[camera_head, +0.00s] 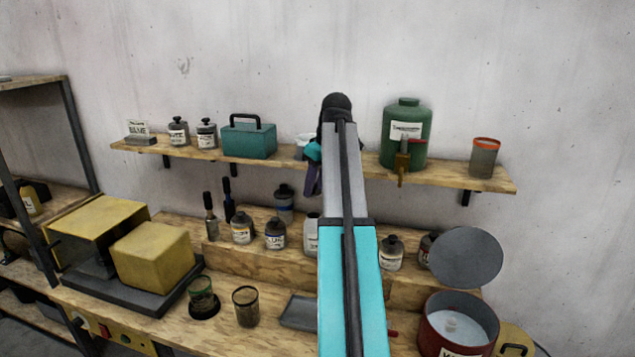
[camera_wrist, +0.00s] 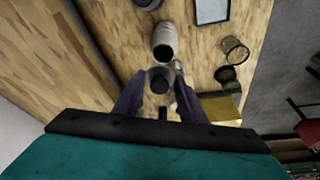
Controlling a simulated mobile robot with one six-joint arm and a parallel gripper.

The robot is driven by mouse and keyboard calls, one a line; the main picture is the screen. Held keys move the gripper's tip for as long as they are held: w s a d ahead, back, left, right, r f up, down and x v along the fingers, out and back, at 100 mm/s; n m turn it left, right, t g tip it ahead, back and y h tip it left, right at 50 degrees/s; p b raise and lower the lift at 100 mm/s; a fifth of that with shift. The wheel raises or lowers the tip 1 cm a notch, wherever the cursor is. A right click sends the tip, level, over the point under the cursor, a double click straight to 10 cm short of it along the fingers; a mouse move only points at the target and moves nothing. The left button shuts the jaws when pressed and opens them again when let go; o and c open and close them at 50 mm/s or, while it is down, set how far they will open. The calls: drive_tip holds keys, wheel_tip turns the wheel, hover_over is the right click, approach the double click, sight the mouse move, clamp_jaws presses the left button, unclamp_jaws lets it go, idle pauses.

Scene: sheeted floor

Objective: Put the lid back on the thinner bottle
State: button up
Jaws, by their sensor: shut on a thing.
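My gripper (camera_head: 313,180) is in front of the wall shelf, partly hidden behind my arm. In the wrist view its two purple fingers (camera_wrist: 158,88) are shut on a small dark round lid (camera_wrist: 160,78). A pale bottle (camera_wrist: 165,34) without a dark cap stands below and just beyond the lid in that view, apart from it. In the head view a pale bottle (camera_head: 311,238), partly hidden by my arm, stands on the bench riser. I cannot read its label, so I cannot confirm that it is the thinner bottle.
Capped bottles (camera_head: 276,235) stand left of the pale bottle, and another (camera_head: 391,253) stands to its right. The wall shelf (camera_head: 450,178) holds a green canister (camera_head: 405,140) and a teal box (camera_head: 248,140). A red pot (camera_head: 458,325) and a grey tray (camera_head: 298,312) are in front.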

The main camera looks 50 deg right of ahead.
drive_tip(key=shift+f, duration=0.2)
drive_tip(key=shift+f+b, duration=1.6)
drive_tip(key=shift+f, duration=1.4)
drive_tip(key=shift+s+p, duration=0.15)
drive_tip(key=shift+p, duration=0.2)
drive_tip(key=shift+f+p, duration=0.2)
drive_tip(key=shift+p, duration=0.15)
idle(1.8)
drive_tip(key=o, duration=1.1)
drive_tip(key=shift+o, duration=0.7)
drive_tip(key=o, duration=0.4)
drive_tip(key=shift+c, duration=0.2)
